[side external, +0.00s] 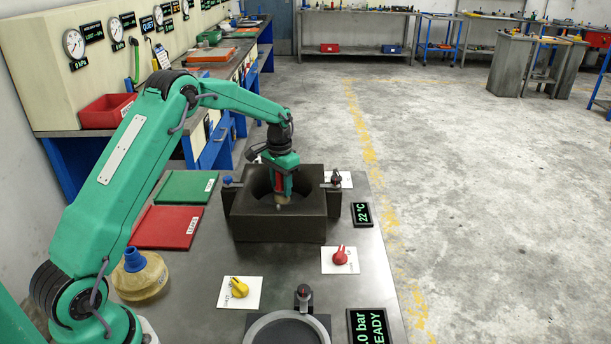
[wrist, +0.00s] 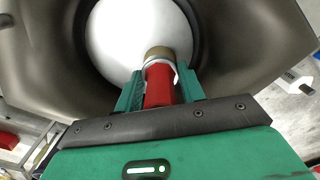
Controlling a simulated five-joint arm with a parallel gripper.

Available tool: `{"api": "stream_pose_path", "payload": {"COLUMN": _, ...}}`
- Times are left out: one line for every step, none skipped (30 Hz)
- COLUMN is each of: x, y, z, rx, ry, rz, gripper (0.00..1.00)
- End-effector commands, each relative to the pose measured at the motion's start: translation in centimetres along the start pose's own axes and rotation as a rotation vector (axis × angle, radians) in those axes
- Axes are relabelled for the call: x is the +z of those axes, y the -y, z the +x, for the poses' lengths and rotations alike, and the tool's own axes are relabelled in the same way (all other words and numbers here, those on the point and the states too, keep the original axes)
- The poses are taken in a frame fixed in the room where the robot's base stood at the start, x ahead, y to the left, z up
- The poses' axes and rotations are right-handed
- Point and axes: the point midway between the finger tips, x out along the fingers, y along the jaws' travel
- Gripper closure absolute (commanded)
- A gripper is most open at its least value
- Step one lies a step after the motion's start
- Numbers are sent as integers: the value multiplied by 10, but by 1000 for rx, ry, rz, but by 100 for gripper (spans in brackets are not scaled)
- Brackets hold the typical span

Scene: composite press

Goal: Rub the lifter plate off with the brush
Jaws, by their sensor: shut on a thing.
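My gripper (side external: 279,184) is shut on the red handle of the brush (wrist: 158,88), which points down into the dark block (side external: 277,230). In the wrist view a white round surface, which looks like the lifter plate (wrist: 115,35), fills the bottom of the block's round opening. The tan end of the brush (side external: 280,204) shows over the plate near its edge in the wrist view. I cannot tell whether the bristles touch the plate. In the side view the block's front wall hides the plate.
The block's raised walls surround the brush. Clamp-like fittings (side external: 227,182) stand at its sides. Yellow (side external: 240,287) and red (side external: 341,255) knobs and a ring (side external: 287,330) are in front.

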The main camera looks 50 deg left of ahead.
Motion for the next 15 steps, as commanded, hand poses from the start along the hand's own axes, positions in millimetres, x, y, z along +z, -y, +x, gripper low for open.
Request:
{"api": "stream_pose_path", "payload": {"x": -2, "y": 2, "z": 1, "rx": 0, "ry": 0, "rz": -1, "gripper": 86}}
{"api": "stream_pose_path", "payload": {"x": -3, "y": 3, "z": 1, "rx": 0, "ry": 0, "rz": -1, "gripper": 86}}
{"api": "stream_pose_path", "payload": {"x": -3, "y": 4, "z": 1, "rx": 0, "ry": 0, "rz": -1, "gripper": 86}}
{"api": "stream_pose_path", "payload": {"x": -4, "y": 5, "z": 2, "rx": 0, "ry": 1, "rz": -1, "gripper": 86}}
{"api": "stream_pose_path", "payload": {"x": -4, "y": 5, "z": 2, "rx": 0, "ry": 1, "rz": -1, "gripper": 86}}
{"api": "stream_pose_path", "payload": {"x": -4, "y": 5, "z": 2, "rx": 0, "ry": 1, "rz": -1, "gripper": 86}}
{"api": "stream_pose_path", "payload": {"x": -4, "y": 5, "z": 2, "rx": 0, "ry": 1, "rz": 0, "gripper": 86}}
{"api": "stream_pose_path", "payload": {"x": -4, "y": 5, "z": 2, "rx": 0, "ry": 1, "rz": -1, "gripper": 86}}
{"api": "stream_pose_path", "payload": {"x": -4, "y": 5, "z": 2, "rx": 0, "ry": 1, "rz": -1, "gripper": 86}}
{"api": "stream_pose_path", "payload": {"x": -4, "y": 5, "z": 1, "rx": 0, "ry": 1, "rz": -1, "gripper": 86}}
{"api": "stream_pose_path", "payload": {"x": -4, "y": 5, "z": 1, "rx": 0, "ry": 1, "rz": -1, "gripper": 86}}
{"api": "stream_pose_path", "payload": {"x": -4, "y": 5, "z": 0, "rx": 0, "ry": 1, "rz": -1, "gripper": 86}}
{"api": "stream_pose_path", "payload": {"x": -4, "y": 5, "z": 0, "rx": 0, "ry": 2, "rz": -1, "gripper": 86}}
{"api": "stream_pose_path", "payload": {"x": -4, "y": 5, "z": 0, "rx": 1, "ry": 2, "rz": -1, "gripper": 86}}
{"api": "stream_pose_path", "payload": {"x": -4, "y": 5, "z": 0, "rx": 1, "ry": 2, "rz": -1, "gripper": 86}}
